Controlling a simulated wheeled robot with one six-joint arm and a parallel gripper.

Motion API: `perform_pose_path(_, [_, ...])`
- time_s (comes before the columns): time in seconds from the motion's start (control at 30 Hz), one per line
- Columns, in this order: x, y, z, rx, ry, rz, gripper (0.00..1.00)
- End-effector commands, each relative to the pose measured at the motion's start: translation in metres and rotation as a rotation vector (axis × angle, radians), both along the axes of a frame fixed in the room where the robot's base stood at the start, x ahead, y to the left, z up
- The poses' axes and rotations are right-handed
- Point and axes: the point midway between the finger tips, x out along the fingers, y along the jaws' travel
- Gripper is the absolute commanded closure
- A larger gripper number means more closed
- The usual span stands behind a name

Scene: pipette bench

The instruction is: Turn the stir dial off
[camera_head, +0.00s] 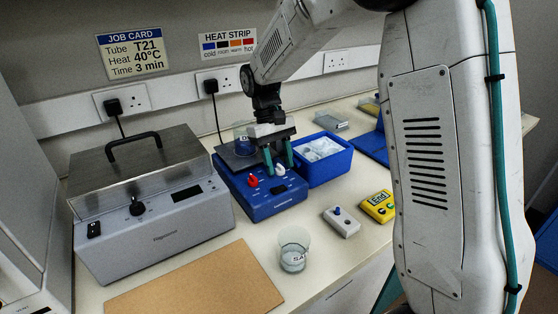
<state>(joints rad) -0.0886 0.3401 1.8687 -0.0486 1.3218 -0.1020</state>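The blue stirrer hotplate (262,206) stands on the bench in the middle of the view. Its front panel has a red dial (252,181) on the left and a white dial (280,170) to the right of it. Labels telling which dial is for stirring are too small to read. My gripper (279,167) points down over the front panel, its two teal fingers apart on either side of the white dial. I see a gap between fingers and dial, but cannot tell how far down they reach. A beaker (243,143) on the plate is partly hidden behind my gripper.
A blue bin (325,169) with pale contents stands right of the hotplate. A steel water bath (150,220) stands at left, and a brown board (195,285) lies in front.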

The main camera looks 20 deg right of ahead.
Motion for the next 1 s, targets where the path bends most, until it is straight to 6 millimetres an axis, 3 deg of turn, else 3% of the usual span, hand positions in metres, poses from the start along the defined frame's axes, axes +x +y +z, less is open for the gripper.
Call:
perform_pose_path(0.23, [0.003,0.001,0.007,0.0,-0.001,0.0,0.56])
perform_pose_path(0.5, [0.021,0.004,0.049,0.001,-0.003,0.0,0.56])
perform_pose_path(0.7, [0.028,0.006,0.069,0.0,-0.001,0.0,0.56])
perform_pose_path(1.0, [0.029,0.006,0.072,0.0,0.0,0.0,0.56])
